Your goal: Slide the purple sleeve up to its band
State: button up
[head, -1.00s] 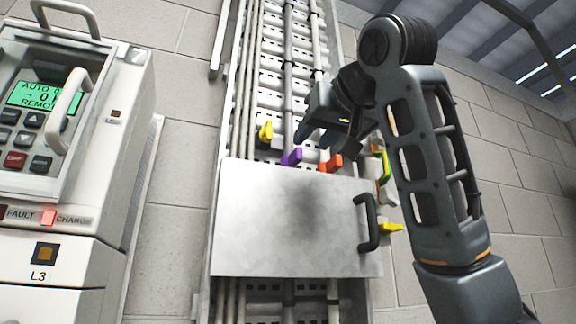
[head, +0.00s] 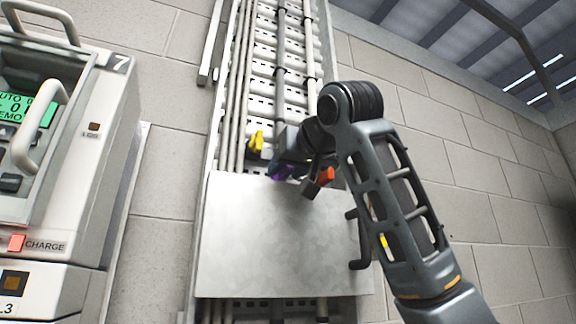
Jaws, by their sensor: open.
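The purple sleeve (head: 281,173) sits low on a conduit, just above the top edge of a grey metal cover plate. Only part of it shows, as my gripper is in front of it. My gripper (head: 296,174) is open and right at the sleeve, with the fingers partly hidden by the hand. I cannot tell whether the fingers touch it or stand around it. Dark bands show higher on the conduits, one near the middle (head: 280,70); I cannot tell which belongs to the purple sleeve.
A yellow sleeve (head: 256,142) is to the left and an orange one (head: 326,176) close to the right of my gripper. The cover plate (head: 275,245) with a black handle (head: 358,240) lies below. A white drive cabinet (head: 95,170) stands at the left.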

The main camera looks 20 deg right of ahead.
aim_at(281, 125)
grip_shut()
jog(key=shift+r, duration=0.1)
dwell(0.4)
notch_tip(281, 125, up, 12)
jog(key=shift+s+r, duration=0.1)
dwell(0.3)
jog(key=shift+c, duration=0.4)
grip_release()
jog(key=shift+o, duration=0.4)
jog(key=shift+f, duration=0.2)
